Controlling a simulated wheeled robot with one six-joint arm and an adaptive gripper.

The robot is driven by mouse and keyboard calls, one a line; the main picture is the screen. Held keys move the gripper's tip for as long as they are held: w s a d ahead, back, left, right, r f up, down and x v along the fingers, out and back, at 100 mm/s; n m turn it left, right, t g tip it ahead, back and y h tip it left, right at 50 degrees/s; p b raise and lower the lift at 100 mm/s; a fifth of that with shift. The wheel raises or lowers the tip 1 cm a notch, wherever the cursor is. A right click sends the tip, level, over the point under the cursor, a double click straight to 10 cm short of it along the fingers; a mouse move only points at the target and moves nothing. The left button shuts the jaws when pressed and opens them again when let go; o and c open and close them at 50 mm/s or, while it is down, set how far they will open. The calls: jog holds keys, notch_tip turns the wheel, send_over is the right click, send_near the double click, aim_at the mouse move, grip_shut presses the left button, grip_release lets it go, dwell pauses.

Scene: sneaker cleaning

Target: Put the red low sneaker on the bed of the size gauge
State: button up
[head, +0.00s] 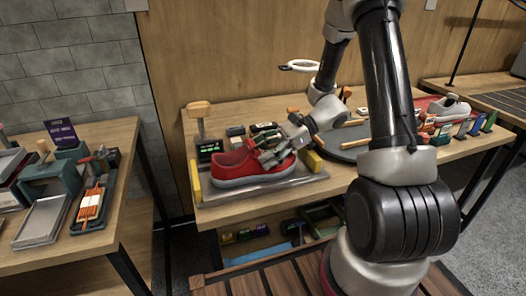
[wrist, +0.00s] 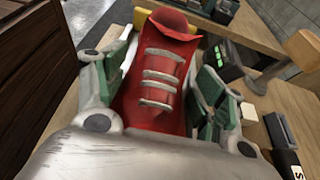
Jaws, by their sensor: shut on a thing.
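The red low sneaker (head: 236,168) has a grey sole and sits at or just above the metal bed of the size gauge (head: 308,183), between its yellow end pieces. I cannot tell whether the sole fully touches the bed. My gripper (head: 270,152) is shut on the sneaker from above, near its right part. The gauge's display (head: 210,147) stands behind the sneaker.
A wooden-handled post (head: 200,112) rises behind the gauge. A dark round mat (head: 350,145) lies to the right, with several brushes and bottles beyond. A left table (head: 100,215) holds trays and an orange-and-white item. Below the gauge's table is a shelf with bins.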

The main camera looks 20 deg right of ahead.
jog(key=o, duration=1.3)
jog(key=shift+r, duration=0.1)
jog(key=shift+d+r, duration=0.15)
jog(key=shift+d, duration=0.1)
jog(key=v, duration=1)
jog(key=shift+d+r, duration=0.2)
jog(key=shift+d, duration=0.15)
jog(key=shift+s+d+r+n+t+h, duration=0.75)
jog(key=shift+s+r+n+h, duration=1.6)
jog(key=shift+s+n, duration=0.75)
jog(key=shift+s+d+r+n+t+h, duration=0.75)
jog(key=shift+s+r+n+h, duration=1.6)
jog(key=shift+s+n, duration=0.75)
jog(key=shift+s+d+r+n+t+h, duration=0.7)
jog(key=shift+s+r+n+h, duration=1.4)
jog(key=shift+s+r+n, duration=0.9)
